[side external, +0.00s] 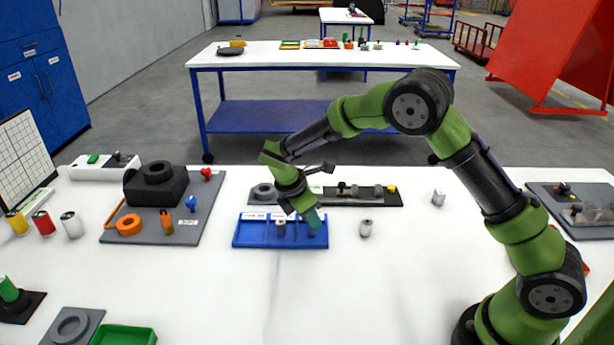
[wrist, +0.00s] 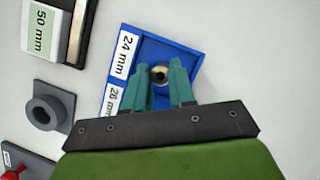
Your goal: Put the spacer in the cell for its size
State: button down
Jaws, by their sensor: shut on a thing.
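The blue tray (side external: 263,240) has labelled cells along its back edge. It also shows in the wrist view (wrist: 190,52), where labels read 24 mm and 26 mm. My gripper (side external: 315,224) reaches down into the tray's right end. In the wrist view my gripper (wrist: 161,88) has its teal fingers at the 24 mm cell, shut on a small round spacer (wrist: 160,73) with a dark centre. The fingers hide the spacer in the side view. Whether it touches the cell floor cannot be told.
A grey cylinder (side external: 366,228) stands on the table right of the tray. A dark board (side external: 345,196) with several parts lies behind the tray.

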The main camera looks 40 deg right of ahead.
jog(key=shift+f, duration=0.2)
jog(key=c, duration=0.9)
grip_release()
jog(key=shift+c, duration=0.2)
